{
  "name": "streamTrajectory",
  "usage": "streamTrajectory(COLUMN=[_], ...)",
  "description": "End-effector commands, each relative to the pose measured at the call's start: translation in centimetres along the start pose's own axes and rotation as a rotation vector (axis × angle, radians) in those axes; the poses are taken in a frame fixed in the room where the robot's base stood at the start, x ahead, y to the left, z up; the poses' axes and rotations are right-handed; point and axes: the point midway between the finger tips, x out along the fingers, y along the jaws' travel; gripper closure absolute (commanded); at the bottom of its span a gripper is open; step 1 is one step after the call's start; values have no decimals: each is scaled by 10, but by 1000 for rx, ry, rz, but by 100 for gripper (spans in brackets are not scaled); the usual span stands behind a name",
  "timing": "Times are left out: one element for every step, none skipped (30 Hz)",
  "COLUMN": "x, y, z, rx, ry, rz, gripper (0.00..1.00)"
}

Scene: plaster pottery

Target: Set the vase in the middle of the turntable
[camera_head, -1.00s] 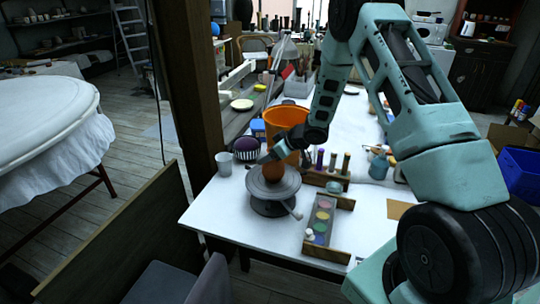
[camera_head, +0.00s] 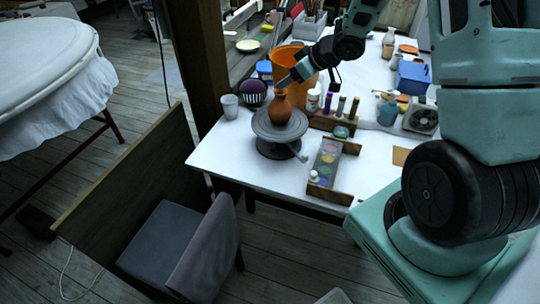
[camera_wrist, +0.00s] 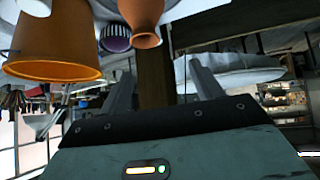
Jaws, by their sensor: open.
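The vase (camera_head: 280,108) is terracotta brown and stands upright on the grey round turntable (camera_head: 262,131), close to the middle of its disc. My gripper (camera_head: 286,81) is just above and behind the vase's mouth, apart from it as far as I can tell. In the wrist view, the two fingers of my gripper (camera_wrist: 162,84) are spread with nothing between them. The vase (camera_wrist: 143,18) shows there at the top edge, outside the fingers and partly cut off.
An orange bucket (camera_head: 283,57) stands close behind. A purple striped pot (camera_head: 252,93) and a white cup (camera_head: 229,106) are to the left. A paint palette (camera_head: 326,165) and a bottle rack (camera_head: 330,123) are to the right. The table's front left corner is clear.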

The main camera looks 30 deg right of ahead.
Motion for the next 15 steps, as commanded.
streamTrajectory(x=[0,-1,-4,-8,-14,-23,-32,-42,-58,-71,-84,-102,-115,-128,-143], y=[-27,-44,-70,-92,-115,-147,-172,-196,-229,-253,-275,-300,-318,-332,-350], z=[-24,-34,-46,-53,-57,-58,-57,-54,-46,-37,-28,-16,-6,4,16], rx=[-24,-31,-41,-46,-52,-59,-65,-70,-81,-91,-100,-113,-124,-133,-146], ry=[-15,-36,-68,-98,-132,-181,-221,-264,-325,-371,-416,-473,-513,-551,-598], rz=[18,34,51,60,66,66,60,51,33,15,-4,-30,-52,-72,-98], gripper=[35,35,35,35,35,35,35,35,35,35,35,35,35,35,35])
